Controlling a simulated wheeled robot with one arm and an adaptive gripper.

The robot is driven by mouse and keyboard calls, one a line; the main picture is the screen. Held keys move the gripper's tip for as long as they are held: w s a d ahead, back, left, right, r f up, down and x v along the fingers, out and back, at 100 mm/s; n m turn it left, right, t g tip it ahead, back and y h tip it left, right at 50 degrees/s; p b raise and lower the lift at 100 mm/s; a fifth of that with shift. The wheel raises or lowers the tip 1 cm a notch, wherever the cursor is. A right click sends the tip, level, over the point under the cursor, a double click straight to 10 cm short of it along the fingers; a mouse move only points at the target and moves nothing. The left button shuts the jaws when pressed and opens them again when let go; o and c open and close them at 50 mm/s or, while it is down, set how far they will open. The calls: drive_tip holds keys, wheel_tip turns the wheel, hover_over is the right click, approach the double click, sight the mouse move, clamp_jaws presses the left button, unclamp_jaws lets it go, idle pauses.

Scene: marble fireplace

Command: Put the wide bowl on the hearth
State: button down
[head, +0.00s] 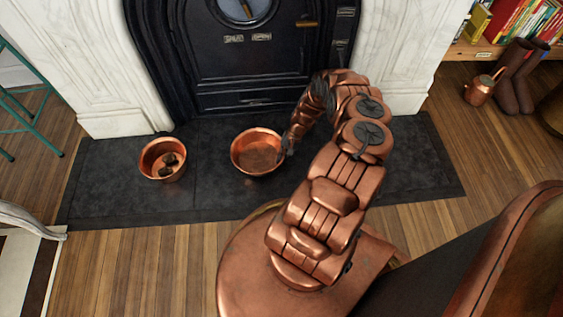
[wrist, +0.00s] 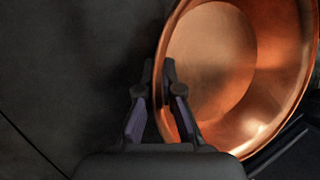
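The wide copper bowl (head: 257,152) is upright over the dark hearth slab (head: 212,187), in front of the stove. I cannot tell whether its base touches the slab or hangs just above it. My gripper (head: 288,147) is at the bowl's right rim in the head view. In the wrist view, my gripper (wrist: 158,72) has its two fingers close together on either side of the rim of the bowl (wrist: 212,65), one inside and one outside. It appears shut on the rim. The bowl looks empty.
A smaller copper pot (head: 162,159) with dark lumps inside stands on the slab to the left. The black stove (head: 250,70) is behind, between white marble pillars. A copper can (head: 480,91) and brown boots (head: 516,75) stand far right. The slab's right part is clear.

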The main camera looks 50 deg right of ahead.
wheel_tip(320, 180, down, 2)
drive_tip(key=shift+a+f+b, duration=0.1)
drive_tip(key=shift+b, duration=0.25)
drive_tip(key=c, duration=1.3)
unclamp_jaws()
